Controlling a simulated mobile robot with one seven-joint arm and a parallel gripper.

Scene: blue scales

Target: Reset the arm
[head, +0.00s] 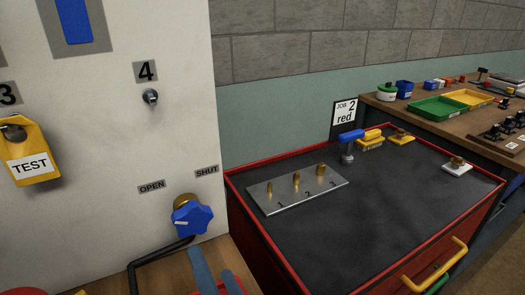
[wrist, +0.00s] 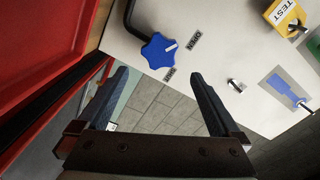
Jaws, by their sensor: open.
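My gripper (head: 214,268) shows at the bottom of the head view, in front of the white panel and left of the red cabinet. In the wrist view my gripper (wrist: 155,80) has its two dark fingers spread wide apart, with nothing between them. The blue valve knob (head: 192,219) on the panel is above and left of the fingers in the head view. The knob also shows in the wrist view (wrist: 159,50), beyond the fingertips and apart from them. The rest of my arm is mostly out of view.
The white panel (head: 110,110) carries a yellow TEST tag (head: 33,150) and a peg (head: 150,97) under the 4. The red cabinet's dark top (head: 350,215) holds a metal plate with brass pegs (head: 290,195), a blue-handled tool (head: 349,140) and yellow blocks. A cluttered bench (head: 430,120) stands behind.

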